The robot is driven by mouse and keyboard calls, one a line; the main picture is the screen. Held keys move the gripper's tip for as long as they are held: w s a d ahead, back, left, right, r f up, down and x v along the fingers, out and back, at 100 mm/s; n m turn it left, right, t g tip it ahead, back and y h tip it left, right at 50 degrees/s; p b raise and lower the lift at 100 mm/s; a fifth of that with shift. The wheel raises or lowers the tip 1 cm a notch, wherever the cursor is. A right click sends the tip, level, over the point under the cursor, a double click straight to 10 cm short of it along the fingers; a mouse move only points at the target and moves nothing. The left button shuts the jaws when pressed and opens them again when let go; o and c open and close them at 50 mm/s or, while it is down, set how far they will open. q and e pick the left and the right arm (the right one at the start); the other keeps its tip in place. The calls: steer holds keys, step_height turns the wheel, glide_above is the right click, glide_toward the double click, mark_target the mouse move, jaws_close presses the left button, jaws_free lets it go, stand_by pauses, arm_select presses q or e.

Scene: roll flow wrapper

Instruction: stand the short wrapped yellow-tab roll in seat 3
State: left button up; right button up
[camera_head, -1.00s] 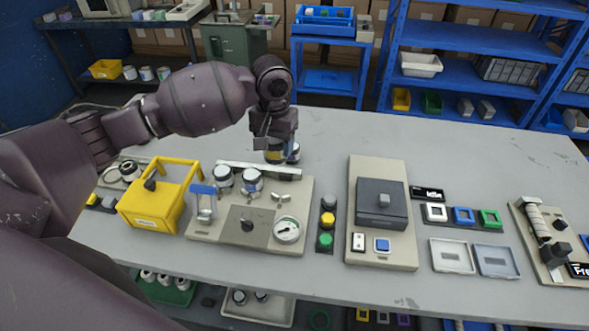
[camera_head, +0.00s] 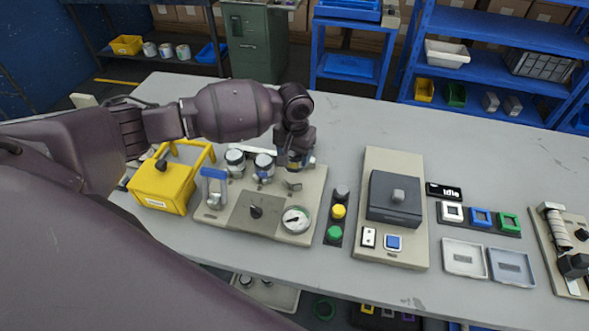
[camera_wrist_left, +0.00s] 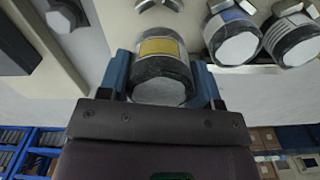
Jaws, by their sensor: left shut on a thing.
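My left gripper (camera_head: 293,162) is shut on a short wrapped roll with a yellow tab (camera_wrist_left: 160,65). In the left wrist view its two blue-grey fingers (camera_wrist_left: 162,85) grip the roll's sides. In the head view the roll is mostly hidden under the gripper, just behind an empty metal seat clamp (camera_head: 292,184); the clamp shows at the wrist view's top edge (camera_wrist_left: 160,4). Two other wrapped rolls, one at left (camera_head: 235,160) and one with a blue tab (camera_head: 264,166), stand in the neighbouring seats of the beige fixture (camera_head: 314,190). My right gripper is out of view.
The fixture carries a blue-handled clamp (camera_head: 214,188), a black knob (camera_head: 256,211) and a dial gauge (camera_head: 296,219). A yellow carrier (camera_head: 163,188) stands left. A button strip (camera_head: 337,212) and a dark-lidded machine (camera_head: 395,198) stand right. The table behind is clear.

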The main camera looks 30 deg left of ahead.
mark_target(294, 167)
arm_select(q)
steer(key=shift+f, duration=0.95)
step_height(294, 167, down, 3)
steer(key=shift+f, duration=0.1)
steer(key=shift+f+b, duration=0.3)
steer(key=shift+f, duration=0.1)
steer(key=o, duration=1)
steer(key=shift+f, duration=0.1)
steer(key=shift+r, duration=0.6)
step_height(294, 167, up, 11)
steer(key=shift+p, duration=0.5)
steer(key=shift+r, duration=0.1)
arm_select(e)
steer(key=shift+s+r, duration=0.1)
